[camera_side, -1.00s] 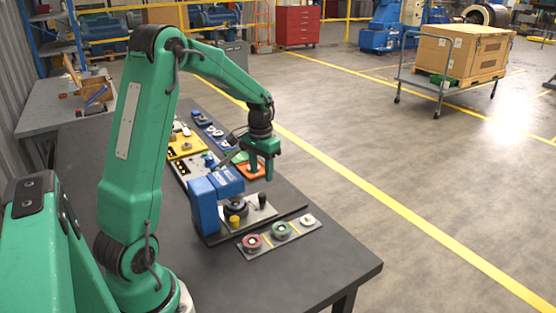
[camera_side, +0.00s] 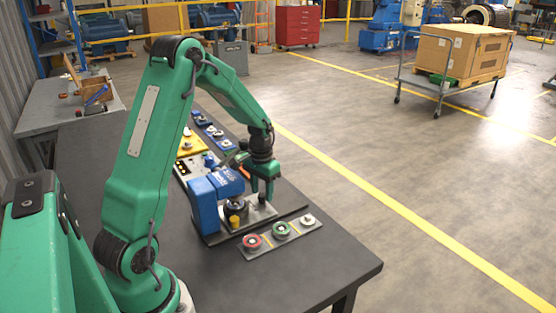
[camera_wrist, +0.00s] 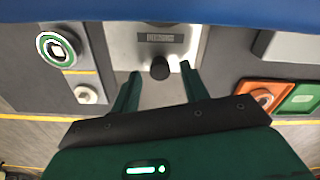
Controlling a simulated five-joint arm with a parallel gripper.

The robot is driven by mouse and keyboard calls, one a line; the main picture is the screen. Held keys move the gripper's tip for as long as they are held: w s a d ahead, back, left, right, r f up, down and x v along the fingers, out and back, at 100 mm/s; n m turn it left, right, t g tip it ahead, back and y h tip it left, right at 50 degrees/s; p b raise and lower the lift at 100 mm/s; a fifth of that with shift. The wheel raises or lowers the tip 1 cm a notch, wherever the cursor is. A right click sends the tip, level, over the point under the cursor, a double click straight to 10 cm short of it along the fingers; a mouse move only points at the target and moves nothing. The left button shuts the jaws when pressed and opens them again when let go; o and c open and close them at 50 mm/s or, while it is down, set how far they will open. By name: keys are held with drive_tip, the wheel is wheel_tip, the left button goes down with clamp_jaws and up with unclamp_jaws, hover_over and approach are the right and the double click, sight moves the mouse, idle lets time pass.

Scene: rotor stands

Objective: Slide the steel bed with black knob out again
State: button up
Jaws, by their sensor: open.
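The steel bed (camera_side: 262,215) is a flat grey plate that sticks out of the blue stand (camera_side: 205,206) toward the right. In the wrist view the bed (camera_wrist: 128,50) carries a dark label and the upright black knob (camera_wrist: 160,68). My gripper (camera_side: 263,194) is low over the bed, and its fingers hide the knob in the side view. In the wrist view my gripper (camera_wrist: 160,76) is open, with one finger on each side of the knob and visible gaps. A dark round part and a yellow knob (camera_side: 234,221) are at the stand.
A grey strip (camera_side: 262,253) with red, green and white round parts lies in front of the stand. Orange (camera_wrist: 264,94) and green (camera_wrist: 303,98) plates lie to the right in the wrist view. More stands line the table behind. The table's front right is clear.

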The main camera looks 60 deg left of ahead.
drive_tip(key=shift+f, duration=0.25)
clamp_jaws()
drive_tip(key=shift+w, duration=5.6)
unclamp_jaws()
drive_tip(key=shift+s+r, duration=0.1)
wheel_tip(320, 180, up, 8)
